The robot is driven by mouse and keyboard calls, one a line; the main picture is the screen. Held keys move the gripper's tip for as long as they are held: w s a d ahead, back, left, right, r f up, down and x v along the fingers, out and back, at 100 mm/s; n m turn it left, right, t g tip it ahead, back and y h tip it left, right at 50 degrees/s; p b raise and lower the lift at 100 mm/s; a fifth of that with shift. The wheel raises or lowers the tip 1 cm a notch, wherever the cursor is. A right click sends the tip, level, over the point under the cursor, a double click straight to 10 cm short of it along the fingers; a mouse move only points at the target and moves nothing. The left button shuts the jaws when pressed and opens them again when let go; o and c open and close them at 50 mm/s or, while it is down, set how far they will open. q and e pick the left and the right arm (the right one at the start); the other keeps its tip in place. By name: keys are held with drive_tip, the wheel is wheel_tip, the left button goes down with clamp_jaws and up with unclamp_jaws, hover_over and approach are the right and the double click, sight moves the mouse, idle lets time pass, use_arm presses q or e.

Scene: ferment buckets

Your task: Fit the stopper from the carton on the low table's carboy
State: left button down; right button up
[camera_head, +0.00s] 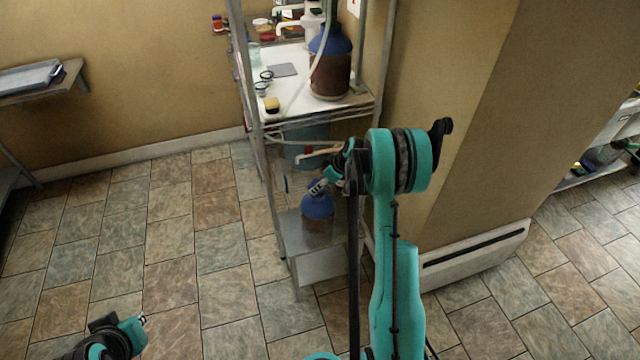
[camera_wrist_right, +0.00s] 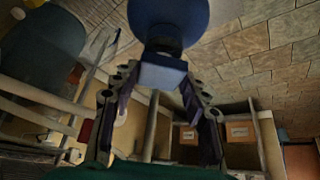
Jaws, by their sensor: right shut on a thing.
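A brown carboy with a blue top (camera_head: 317,207) stands on a low metal table (camera_head: 325,265) inside the rack's footprint. My right gripper (camera_head: 318,187) is just above its top, reached from the right. In the right wrist view my right gripper (camera_wrist_right: 160,82) is shut on a small blue block (camera_wrist_right: 162,76), which looks like the stopper. A round blue shape (camera_wrist_right: 200,18), apparently the carboy's top, lies right beyond it. I cannot tell whether the block touches or sits in the neck. My left gripper (camera_head: 143,318) is low at the left, too small to read.
A metal rack (camera_head: 258,130) surrounds the spot; its posts and rails are close to my right arm. A second blue-topped carboy (camera_head: 330,70) stands on its upper shelf. A teal bucket (camera_head: 305,140) sits under that shelf. The floor to the left is clear.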

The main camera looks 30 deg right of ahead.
drive_tip(key=shift+f+b, duration=0.45)
drive_tip(key=shift+f, duration=0.05)
drive_tip(key=shift+f+b, duration=0.35)
drive_tip(key=shift+b, duration=0.3)
idle(1.6)
drive_tip(key=o, duration=1.8)
drive_tip(key=shift+c, duration=0.2)
drive_tip(key=shift+r, duration=0.15)
drive_tip(key=shift+r+p, duration=2.1)
drive_tip(key=shift+r, duration=1.3)
